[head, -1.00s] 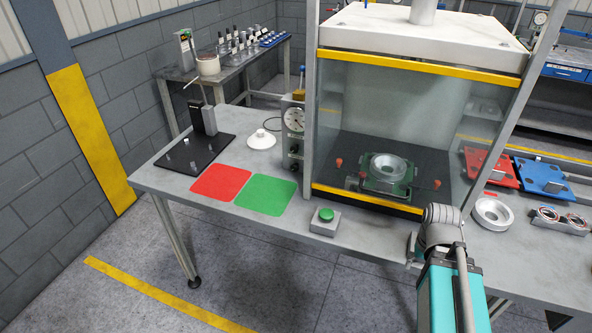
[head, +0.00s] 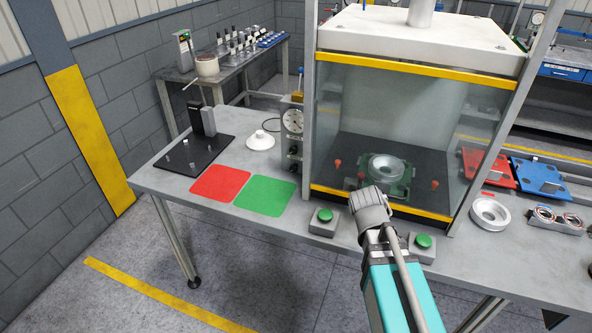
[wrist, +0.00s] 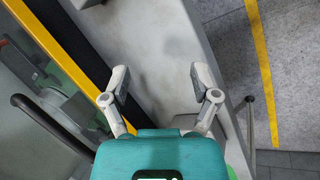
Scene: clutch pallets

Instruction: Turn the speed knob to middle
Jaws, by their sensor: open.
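The control box is not recognisable in the wrist view.
Green push buttons (head: 325,217) and (head: 423,242) sit at the table's front edge. The glass-fronted press (head: 400,110) has a yellow lower bar. Red (head: 220,182) and green (head: 265,195) mats lie flat and bare left of it.

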